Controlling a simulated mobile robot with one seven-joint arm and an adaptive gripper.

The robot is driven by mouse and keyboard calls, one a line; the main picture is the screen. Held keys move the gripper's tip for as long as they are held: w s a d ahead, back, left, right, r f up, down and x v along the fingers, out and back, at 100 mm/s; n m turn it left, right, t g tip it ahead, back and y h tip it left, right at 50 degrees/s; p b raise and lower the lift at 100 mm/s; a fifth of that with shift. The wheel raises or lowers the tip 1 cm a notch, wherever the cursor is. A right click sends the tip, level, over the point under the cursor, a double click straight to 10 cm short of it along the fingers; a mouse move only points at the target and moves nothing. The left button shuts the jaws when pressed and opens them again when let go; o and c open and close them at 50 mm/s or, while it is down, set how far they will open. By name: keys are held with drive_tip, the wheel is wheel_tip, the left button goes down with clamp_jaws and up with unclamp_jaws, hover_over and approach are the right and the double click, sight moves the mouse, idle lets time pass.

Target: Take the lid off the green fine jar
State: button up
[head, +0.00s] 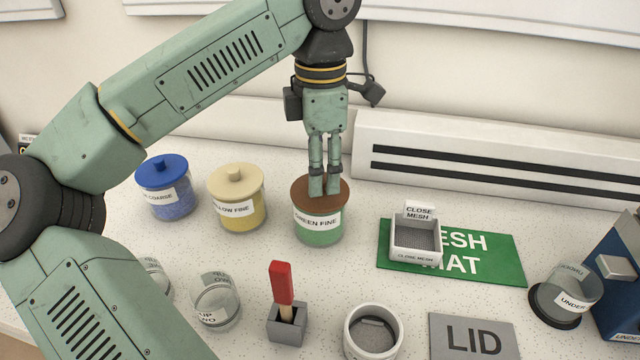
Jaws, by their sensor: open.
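The green fine jar (319,236) stands upright on the speckled counter, a clear jar with green grains and a label reading "GREEN FINE". Its brown lid (340,195) sits on top of it. My gripper (324,190) points down over the middle of the lid, its fingertips at lid height in the picture. It is open, with the fingers close together. The fingers hide the middle of the lid, so a knob there does not show, and I cannot tell whether they touch the lid. A grey plate marked "LID" (474,338) lies at the front right.
A yellow fine jar (240,210) and a blue coarse jar (168,201) stand to the left. A close mesh sieve (415,240) sits on a green mat (495,268) to the right. A red-handled tool (281,283), a white cup (373,335) and clear cups stand in front.

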drive_tip(key=shift+f, duration=0.7)
drive_tip(key=shift+c, duration=0.4)
drive_tip(key=c, duration=0.9)
drive_tip(key=shift+o, duration=0.2)
wheel_tip(320, 180, up, 10)
drive_tip(key=b, duration=0.1)
